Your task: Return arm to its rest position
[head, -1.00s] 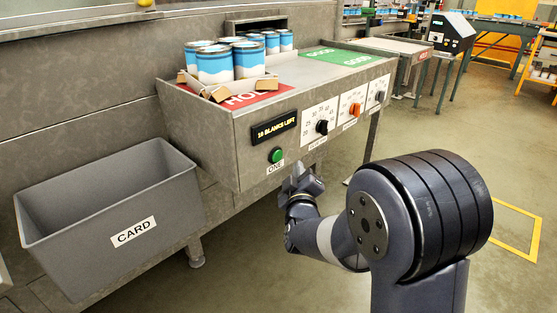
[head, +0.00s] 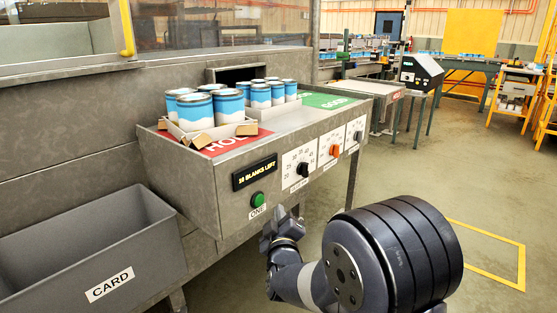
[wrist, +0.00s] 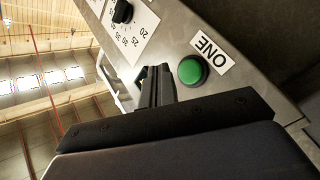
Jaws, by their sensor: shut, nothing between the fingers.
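My gripper (head: 283,224) is shut and empty, in front of the grey machine's front panel, below the green button (head: 257,199) marked ONE. My arm is bent, with its large dark joint in the foreground at lower right. In the wrist view my shut fingers (wrist: 157,86) point toward the panel. The green button (wrist: 192,70) shows to the right of the fingertips, with a visible gap.
Blue-and-white cans (head: 228,106) stand in cardboard trays on the red HOLD area (head: 234,143) of the machine top. The green GOOD area (head: 327,101) is bare. A grey CARD bin (head: 83,255) is at lower left. Open floor lies to the right.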

